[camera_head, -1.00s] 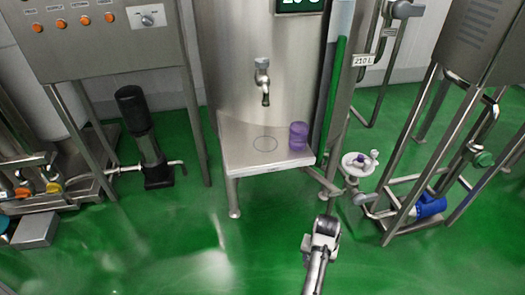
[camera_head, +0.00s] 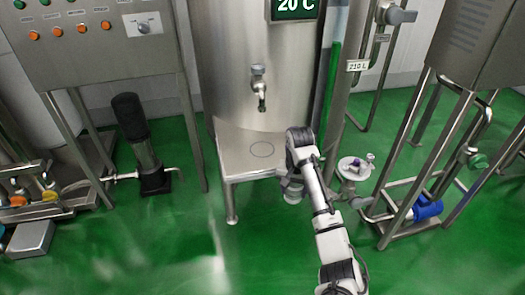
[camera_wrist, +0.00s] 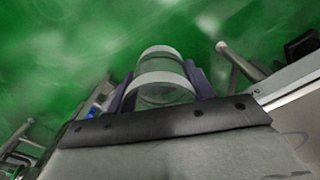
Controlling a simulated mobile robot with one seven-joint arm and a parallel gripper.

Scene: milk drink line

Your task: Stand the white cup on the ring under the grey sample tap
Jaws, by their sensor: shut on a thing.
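My gripper (camera_head: 291,183) is at the right front of the steel shelf (camera_head: 232,160), pointing down. It is shut on the white cup (camera_wrist: 160,92), a pale round vessel with white bands that shows between two purplish fingers in the wrist view. In the head view, a small pale part of the cup (camera_head: 292,197) shows below my gripper, in front of the shelf's right side. The dark ring (camera_head: 262,149) on the shelf is bare. The grey sample tap (camera_head: 260,90) hangs from the tank above the ring.
My arm covers the shelf's right end. A round white stand with small fittings (camera_head: 355,167) is right of my arm. Green floor is clear in front.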

